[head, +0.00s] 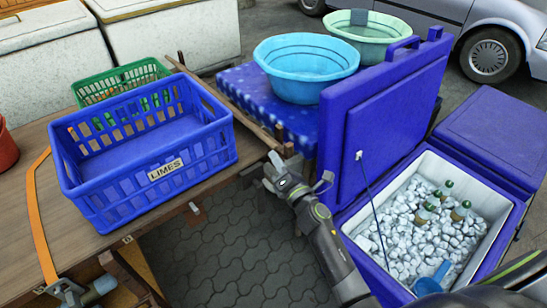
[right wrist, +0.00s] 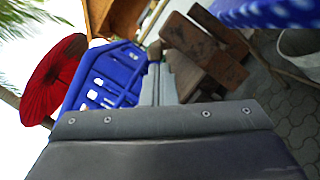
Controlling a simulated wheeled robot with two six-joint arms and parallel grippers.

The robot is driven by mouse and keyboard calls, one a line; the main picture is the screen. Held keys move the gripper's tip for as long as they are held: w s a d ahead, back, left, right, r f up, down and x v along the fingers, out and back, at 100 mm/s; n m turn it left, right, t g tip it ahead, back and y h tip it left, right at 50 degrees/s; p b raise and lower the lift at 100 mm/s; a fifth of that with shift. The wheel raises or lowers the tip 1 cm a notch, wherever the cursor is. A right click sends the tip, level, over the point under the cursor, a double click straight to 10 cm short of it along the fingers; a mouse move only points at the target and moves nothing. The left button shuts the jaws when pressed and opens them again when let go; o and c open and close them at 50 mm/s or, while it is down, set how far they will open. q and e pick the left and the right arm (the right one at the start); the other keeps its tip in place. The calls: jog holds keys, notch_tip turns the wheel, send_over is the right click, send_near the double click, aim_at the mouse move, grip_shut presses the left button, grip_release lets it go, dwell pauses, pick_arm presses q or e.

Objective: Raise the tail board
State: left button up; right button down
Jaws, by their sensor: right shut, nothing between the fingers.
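The wooden cart bed (head: 30,185) fills the left of the head view. No raised board stands along its near right edge. Wooden pieces (head: 135,272) hang below that edge, cut off by the frame; I cannot tell whether they are the tail board. A metal fitting (head: 193,208) sits on the edge. My right gripper (head: 273,172) is shut and empty, in the air right of the bed, near the end of a wooden rail (head: 235,108). Its fingers (right wrist: 158,78) point toward brown wood (right wrist: 205,45) in the right wrist view. My left gripper is not in view.
A blue crate marked LIMES (head: 150,140) and a green basket (head: 120,80) stand on the bed. An orange strap (head: 40,220) crosses it. An open blue cooler of ice (head: 415,215) stands right of my arm. Bare paving (head: 225,240) lies between cart and cooler.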

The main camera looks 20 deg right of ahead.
jog(key=shift+w+d+r+m+p, duration=0.2)
jog(key=shift+d+r+m+p, duration=0.45)
jog(key=shift+m+p, duration=0.4)
